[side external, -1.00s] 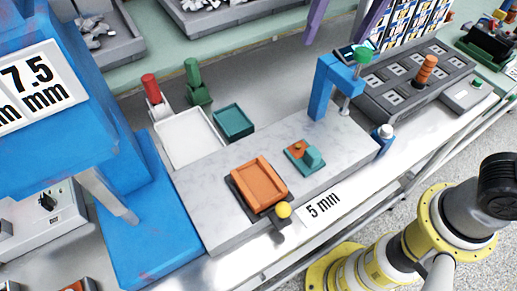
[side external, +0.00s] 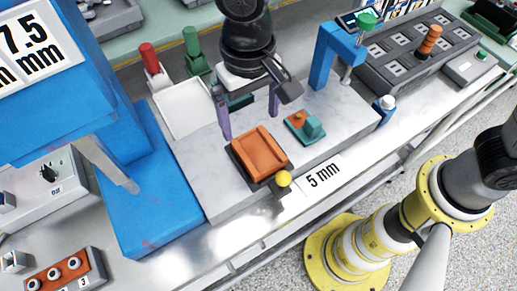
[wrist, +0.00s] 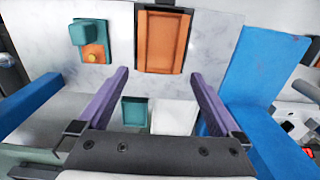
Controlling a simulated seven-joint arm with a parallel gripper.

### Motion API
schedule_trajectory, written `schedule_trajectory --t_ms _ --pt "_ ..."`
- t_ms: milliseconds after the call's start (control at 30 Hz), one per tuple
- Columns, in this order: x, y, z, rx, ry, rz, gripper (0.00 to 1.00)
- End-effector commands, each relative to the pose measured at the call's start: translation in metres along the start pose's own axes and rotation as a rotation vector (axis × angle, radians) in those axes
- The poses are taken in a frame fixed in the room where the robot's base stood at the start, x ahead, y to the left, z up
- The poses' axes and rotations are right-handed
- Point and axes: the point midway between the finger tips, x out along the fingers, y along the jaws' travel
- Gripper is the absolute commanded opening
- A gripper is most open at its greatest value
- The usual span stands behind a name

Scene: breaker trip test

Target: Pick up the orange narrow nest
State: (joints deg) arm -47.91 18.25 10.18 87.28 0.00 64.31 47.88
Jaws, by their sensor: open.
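The orange narrow nest (side external: 258,153) is a shallow rectangular tray in a dark holder on the grey marbled slab, with a yellow ball knob (side external: 284,179) at its front corner. In the wrist view the orange nest (wrist: 162,41) lies at the top centre, beyond the fingertips. My gripper (side external: 249,117) is open and empty, with purple fingers pointing down. It is above the slab, just behind the nest in the side view. In the wrist view the open fingers (wrist: 158,75) are spread apart, with nothing between them.
A teal block with an orange part (side external: 304,126) sits on the slab right of the nest. A blue gantry (side external: 323,70) stands behind it. A tall blue machine (side external: 75,95) is at left. White (side external: 184,108) and teal (wrist: 135,111) trays lie behind the slab.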

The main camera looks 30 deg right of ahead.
Motion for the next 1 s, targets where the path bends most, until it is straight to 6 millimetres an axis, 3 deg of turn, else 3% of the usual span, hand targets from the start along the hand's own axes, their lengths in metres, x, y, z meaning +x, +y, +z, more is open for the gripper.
schedule_trajectory --t_ms 233,500,833,1000 --pt "0.018 0.001 0.001 0.000 -0.002 0.002 1.00" --pt "0.054 0.001 0.001 0.000 -0.001 0.002 1.00" --pt "0.061 0.000 0.001 0.001 0.000 0.000 1.00" --pt "0.061 0.000 0.001 0.001 0.000 0.000 0.71"
